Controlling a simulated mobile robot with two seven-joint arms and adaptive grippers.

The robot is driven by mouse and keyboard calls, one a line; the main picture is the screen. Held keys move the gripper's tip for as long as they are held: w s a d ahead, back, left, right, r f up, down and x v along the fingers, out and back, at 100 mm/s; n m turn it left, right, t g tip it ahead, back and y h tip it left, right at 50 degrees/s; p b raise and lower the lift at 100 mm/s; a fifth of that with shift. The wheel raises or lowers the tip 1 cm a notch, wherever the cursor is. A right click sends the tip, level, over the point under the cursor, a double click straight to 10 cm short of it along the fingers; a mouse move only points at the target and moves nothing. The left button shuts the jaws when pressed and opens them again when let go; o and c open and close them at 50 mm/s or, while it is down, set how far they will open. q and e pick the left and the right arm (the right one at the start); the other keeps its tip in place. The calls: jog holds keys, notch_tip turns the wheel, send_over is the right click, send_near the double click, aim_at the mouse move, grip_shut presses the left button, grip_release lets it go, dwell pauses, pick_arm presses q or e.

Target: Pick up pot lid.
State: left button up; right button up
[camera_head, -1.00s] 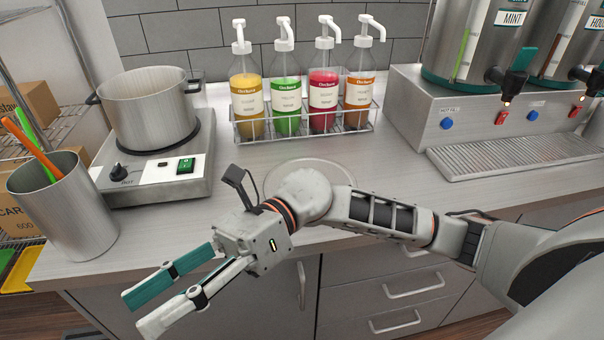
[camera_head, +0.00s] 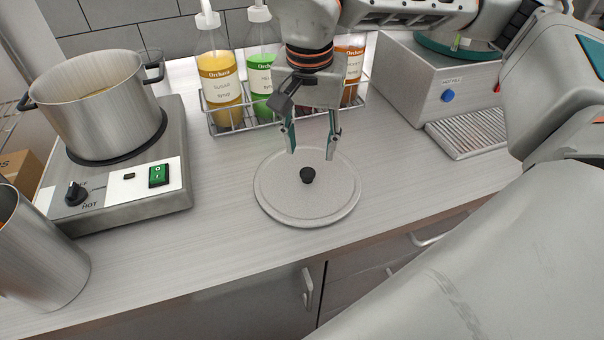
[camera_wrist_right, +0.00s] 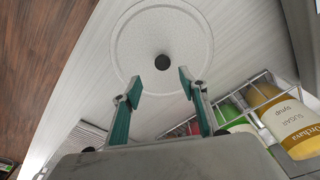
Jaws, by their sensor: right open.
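The pot lid (camera_head: 282,203) is a round pale grey disc with a black knob (camera_head: 308,175) at its centre. It lies flat on the counter, right of the hot plate. My right gripper (camera_head: 312,155) is open and empty, pointing down above the lid. Its fingertips are just behind the knob in the head view. In the right wrist view, the knob (camera_wrist_right: 162,62) shows just beyond the gap between the fingertips (camera_wrist_right: 160,82), with the lid (camera_wrist_right: 135,45) around it. I cannot see my left gripper.
A steel pot (camera_head: 105,112) stands uncovered on the hot plate (camera_head: 130,205) at left. A steel cup (camera_head: 40,260) stands at front left. A wire rack (camera_head: 235,122) of syrup bottles stands behind the lid. A dispenser base (camera_head: 405,85) is at right. The counter around the lid is clear.

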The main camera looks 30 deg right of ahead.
aim_at(307, 172)
notch_tip(307, 172, down, 2)
jog(key=shift+d+f, duration=0.15)
jog(key=shift+f, duration=0.1)
jog(key=shift+w+f, duration=0.25)
jog(key=shift+f, duration=1)
jog(key=shift+w+f, duration=0.2)
jog(key=shift+f, duration=1)
grip_shut()
